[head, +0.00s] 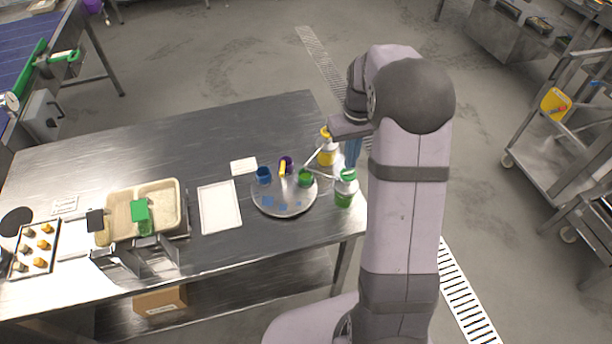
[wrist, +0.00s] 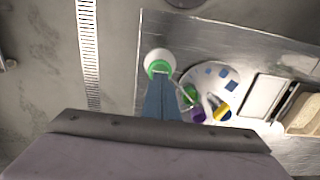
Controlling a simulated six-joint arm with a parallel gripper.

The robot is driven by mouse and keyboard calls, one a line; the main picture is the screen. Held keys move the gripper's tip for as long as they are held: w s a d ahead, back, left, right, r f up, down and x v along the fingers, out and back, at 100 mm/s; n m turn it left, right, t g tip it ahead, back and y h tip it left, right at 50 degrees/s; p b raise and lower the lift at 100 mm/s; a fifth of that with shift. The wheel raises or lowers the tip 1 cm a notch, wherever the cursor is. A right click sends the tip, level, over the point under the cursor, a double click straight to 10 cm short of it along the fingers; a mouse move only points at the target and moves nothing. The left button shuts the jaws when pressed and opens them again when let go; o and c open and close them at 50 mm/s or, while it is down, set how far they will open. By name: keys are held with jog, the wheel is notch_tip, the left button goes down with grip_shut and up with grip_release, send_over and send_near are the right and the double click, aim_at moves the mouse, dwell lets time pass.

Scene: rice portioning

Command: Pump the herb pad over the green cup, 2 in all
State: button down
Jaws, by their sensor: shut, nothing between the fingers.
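The green-topped pump bottle (head: 345,190), likely the one with the herb pad, stands at the table's right end beside the round tray. Its thin spout reaches left toward the green cup (head: 306,178), which sits on the tray's right side. The wrist view shows the bottle's green pump head (wrist: 158,68) just beyond my fingertips and the green cup (wrist: 190,93) to its right. My gripper (head: 353,160) is shut and empty, its blue fingers pointing down behind and above the green pump head. In the wrist view its fingers (wrist: 160,85) overlap the pump head's edge; I cannot tell whether they touch.
A yellow-topped pump bottle (head: 327,157) stands behind the green one. The round tray (head: 268,204) also holds a blue cup (head: 263,176), a purple cup (head: 288,161), a yellow piece and blue squares. A white tray (head: 220,207) and a rice tub (head: 170,195) lie left.

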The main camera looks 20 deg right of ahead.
notch_tip(320, 180, up, 5)
jog(key=p, duration=0.3)
jog(key=shift+f, duration=0.15)
dwell(0.4)
jog(key=s+a+f+m+g, duration=0.1)
jog(key=s+a+f+m, duration=0.2)
jog(key=s+f, duration=0.45)
jog(key=s+a+r+n+t+b, duration=0.1)
jog(key=s+a+r+n+b, duration=0.1)
jog(key=s+a, duration=0.8)
jog(key=shift+s+a+r+n+b, duration=0.3)
jog(key=shift+s+n+b, duration=0.2)
jog(key=shift+s+b, duration=0.75)
